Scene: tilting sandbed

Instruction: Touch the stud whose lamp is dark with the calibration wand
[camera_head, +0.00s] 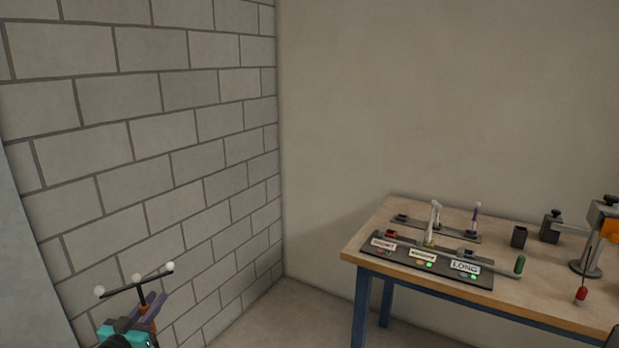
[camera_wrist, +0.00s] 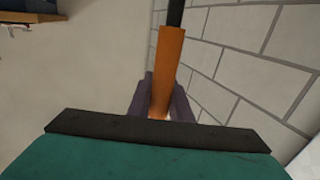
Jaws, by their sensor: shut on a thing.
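My gripper (camera_head: 153,309), with a teal body, is at the lower left of the head view, by the block wall. It is shut on the calibration wand (camera_head: 139,290), which has an orange handle, a black crossbar and three pale balls. In the wrist view the wand's orange handle (camera_wrist: 168,70) stands between the purple-grey fingers of my gripper (camera_wrist: 164,98); its balls are out of that view. No stud can be made out surely, nor which lamp is dark. A black panel (camera_head: 450,254) on the table carries small lamps, some lit green, beside white labels.
The wooden table (camera_head: 375,225) with blue legs stands well to the right. It holds a grey strip (camera_head: 410,222) with small upright parts, a dark cup (camera_head: 519,237) and a grey stand (camera_head: 586,266). The block wall (camera_head: 150,130) is close to the wand. Open floor lies between.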

